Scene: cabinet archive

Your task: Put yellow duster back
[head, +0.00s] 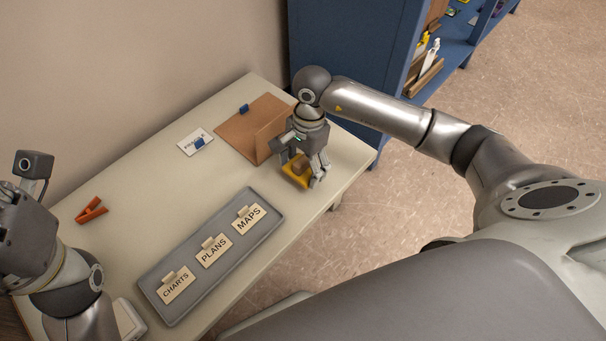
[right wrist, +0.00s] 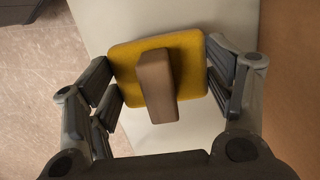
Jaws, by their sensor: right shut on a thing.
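The yellow duster (head: 292,177) is a flat yellow pad with a brown wooden block handle. In the right wrist view, the duster (right wrist: 193,85) sits between the two fingers, which press on opposite edges of the pad. I cannot tell whether it touches the tabletop. At the left edge of the head view my left arm shows, but its fingertips are not visible.
A blue shelf cabinet (head: 345,45) stands behind, with bottles on a shelf.

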